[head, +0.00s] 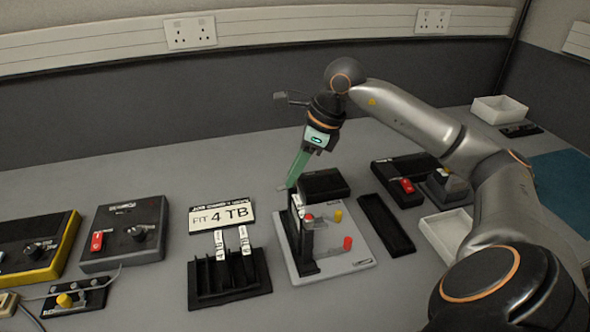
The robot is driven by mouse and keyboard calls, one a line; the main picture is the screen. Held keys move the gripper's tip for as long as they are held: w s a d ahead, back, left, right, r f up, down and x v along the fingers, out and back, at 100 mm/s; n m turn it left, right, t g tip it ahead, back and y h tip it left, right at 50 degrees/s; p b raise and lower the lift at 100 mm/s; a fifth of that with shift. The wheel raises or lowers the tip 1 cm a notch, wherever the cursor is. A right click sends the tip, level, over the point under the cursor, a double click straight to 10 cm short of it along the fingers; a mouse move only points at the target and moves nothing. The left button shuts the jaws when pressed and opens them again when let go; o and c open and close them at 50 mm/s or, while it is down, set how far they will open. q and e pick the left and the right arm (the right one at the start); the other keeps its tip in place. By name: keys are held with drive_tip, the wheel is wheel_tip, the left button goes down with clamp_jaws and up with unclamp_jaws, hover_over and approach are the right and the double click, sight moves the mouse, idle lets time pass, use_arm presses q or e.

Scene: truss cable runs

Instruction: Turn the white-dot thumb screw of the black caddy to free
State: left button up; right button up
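My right gripper (290,186) comes in from the right, with its green fingers pointing down and left. Its fingertips are at the top of a black upright part (306,258) on a light grey plate (345,262). I cannot tell if they touch it, or if they are open or shut. Red knobs (347,243) and a yellow knob (338,216) show on this plate. I cannot be sure which black part is the caddy, and I cannot make out a white dot on a thumb screw. My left gripper is not in view.
A black rack (229,283) with white-labelled pieces stands left of the plate, below a "FIT 4 TB" sign (220,217). A grey switch box (124,235) and a yellow-edged box (38,250) lie further left. A black tray (386,224) and white bin (446,240) lie right.

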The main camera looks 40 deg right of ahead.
clamp_jaws()
drive_tip(key=m, duration=0.2)
drive_tip(key=m+h, duration=0.1)
drive_tip(key=m, duration=0.1)
drive_tip(key=shift+s+a+m+t+h, duration=0.1)
drive_tip(key=shift+m+t+h, duration=0.2)
drive_tip(key=shift+m+t, duration=0.1)
drive_tip(key=o, duration=0.5)
unclamp_jaws()
drive_tip(key=shift+o, duration=0.2)
drive_tip(key=shift+r, duration=0.15)
